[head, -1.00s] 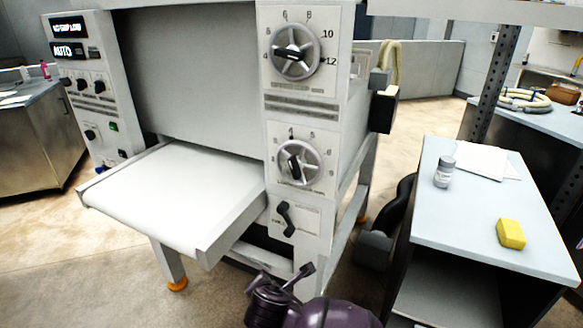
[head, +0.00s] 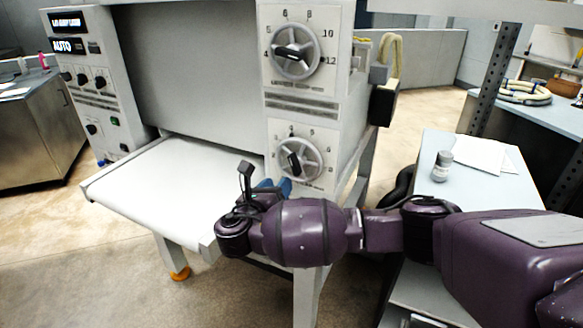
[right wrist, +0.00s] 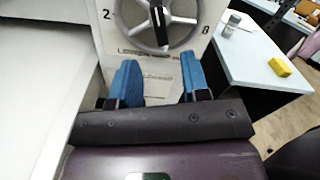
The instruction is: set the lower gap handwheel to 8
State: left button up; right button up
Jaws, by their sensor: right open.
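The lower gap handwheel (head: 299,158) is a grey spoked wheel with a black bar, on a white numbered dial plate on the machine's front. Its bar stands near upright, leaning a little to the upper left in the head view. In the right wrist view the handwheel (right wrist: 160,22) is at the top, partly cut off, with 2 at its left and 8 at its right. My right gripper (right wrist: 160,75) is open and empty, its two blue fingers just below the wheel and apart from it. In the head view the right gripper (head: 272,188) is partly hidden by my wrist. My left gripper is not in view.
The upper handwheel (head: 295,51) is above on the same panel. The white feed table (head: 165,185) juts out at the left, close to my right wrist. A side table (head: 428,165) at the right holds a grey jar (head: 442,166) and paper; a yellow sponge (right wrist: 280,67) shows in the wrist view.

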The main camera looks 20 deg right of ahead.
aim_at(293, 167)
jog(key=p+x, duration=0.1)
jog(key=x, duration=0.7)
jog(key=shift+w+d, duration=0.15)
jog(key=shift+d, duration=0.1)
grip_shut()
